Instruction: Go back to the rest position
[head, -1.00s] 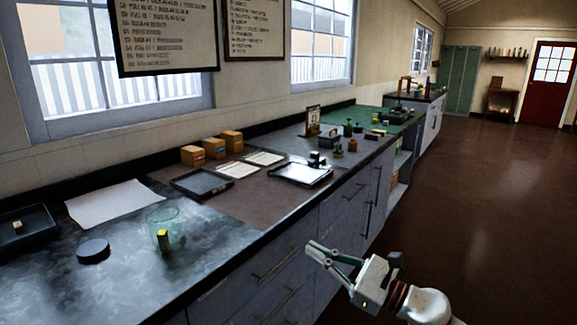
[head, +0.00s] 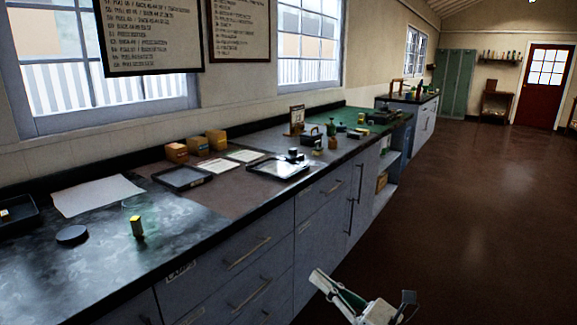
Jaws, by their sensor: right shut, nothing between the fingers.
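My right gripper (head: 318,277) shows at the bottom of the head view, right of the counter's drawer fronts and over the brown floor. It is shut and empty, clear of the counter from what I can see. Its lower part and arm run out of the frame at the bottom. My left gripper is not in view.
A long counter (head: 215,260) with grey drawers runs along the left wall. On it are a yellow-topped small object (head: 137,228), a black disc (head: 72,235), a paper sheet (head: 97,195), trays and several small boxes. The brown floor (head: 460,220) to the right is open.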

